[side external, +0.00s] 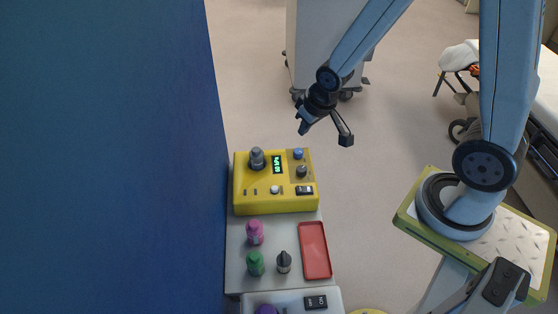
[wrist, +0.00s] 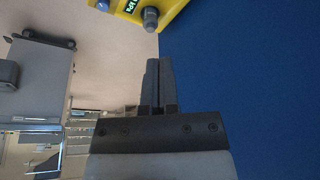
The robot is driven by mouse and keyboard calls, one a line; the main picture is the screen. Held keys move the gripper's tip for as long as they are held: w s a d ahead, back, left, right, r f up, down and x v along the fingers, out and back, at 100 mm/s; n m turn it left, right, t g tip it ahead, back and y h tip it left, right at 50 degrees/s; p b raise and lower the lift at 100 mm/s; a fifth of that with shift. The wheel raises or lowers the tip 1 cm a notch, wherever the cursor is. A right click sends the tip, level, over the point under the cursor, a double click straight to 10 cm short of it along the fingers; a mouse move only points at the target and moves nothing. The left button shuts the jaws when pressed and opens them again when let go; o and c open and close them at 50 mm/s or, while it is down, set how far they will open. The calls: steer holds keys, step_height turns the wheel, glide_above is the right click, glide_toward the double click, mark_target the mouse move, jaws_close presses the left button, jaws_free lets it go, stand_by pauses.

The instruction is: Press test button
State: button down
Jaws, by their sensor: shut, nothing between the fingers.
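A yellow box (side external: 243,203) with a green-lit display (side external: 277,165) sits on a grey bench. Its top has a large grey knob (side external: 257,158), a blue button (side external: 298,153), a dark knob (side external: 302,171), a white button (side external: 275,189) and a black-and-white rocker switch (side external: 304,190). I cannot read which one is marked test. My gripper (side external: 301,130) is shut and empty, held in the air beyond the box's far edge, apart from it. In the wrist view, the gripper's fingers (wrist: 153,62) are together; the yellow box (wrist: 178,6) shows at the top, partly cut off.
Nearer on the bench stand a pink-capped bottle (side external: 254,233), a green one (side external: 255,263), a dark-tipped grey piece (side external: 284,262) and a red tray (side external: 314,250). A blue wall (side external: 110,150) borders the left. A wheeled cabinet (side external: 310,50) stands behind; open floor lies right.

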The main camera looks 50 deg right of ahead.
steer(key=w+d+f+m+t, duration=0.2)
steer(key=w+d+f, duration=0.1)
steer(key=w+f, duration=0.6)
steer(key=m+t+y, duration=0.2)
steer(key=t+y, duration=0.1)
steer(key=y, duration=0.1)
glide_above(277, 189)
step_height(277, 189, down, 13)
steer(key=shift+f, duration=0.1)
steer(key=shift+f, duration=4.25)
